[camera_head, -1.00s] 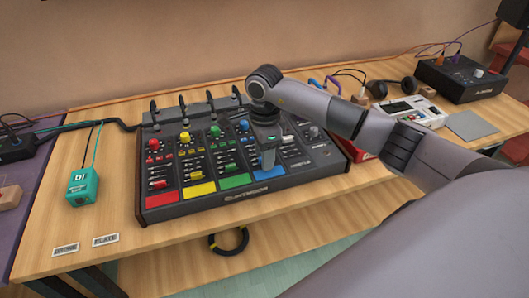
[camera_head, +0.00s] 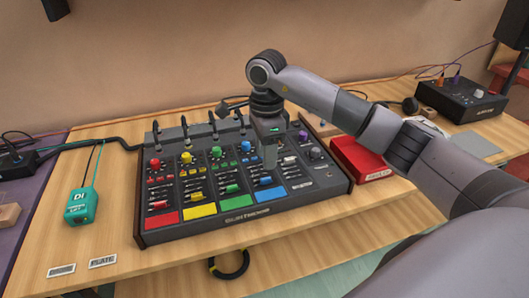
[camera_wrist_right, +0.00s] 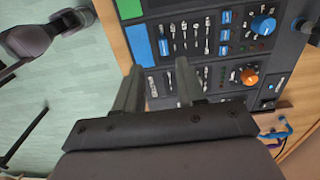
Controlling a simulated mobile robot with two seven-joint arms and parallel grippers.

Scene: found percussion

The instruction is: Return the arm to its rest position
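My right arm reaches in from the right in the head view. My right gripper (camera_head: 270,158) hangs pointing down over the right half of the black mixer (camera_head: 232,217). In the right wrist view its two fingers (camera_wrist_right: 160,82) are apart with nothing between them, above the mixer panel (camera_wrist_right: 197,85). The mixer has coloured knobs, sliders and red, yellow, green and blue pads; the gripper hides part of its panel. Whether the fingertips touch the panel cannot be told. My left gripper is not in view.
A teal DI box (camera_head: 82,207) stands left of the mixer. A red box (camera_head: 359,158) sits right of it, below my forearm. A black unit with cables (camera_head: 462,99) is at the far right. Cables run along the table's back. The front-left tabletop (camera_head: 150,262) is mostly bare.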

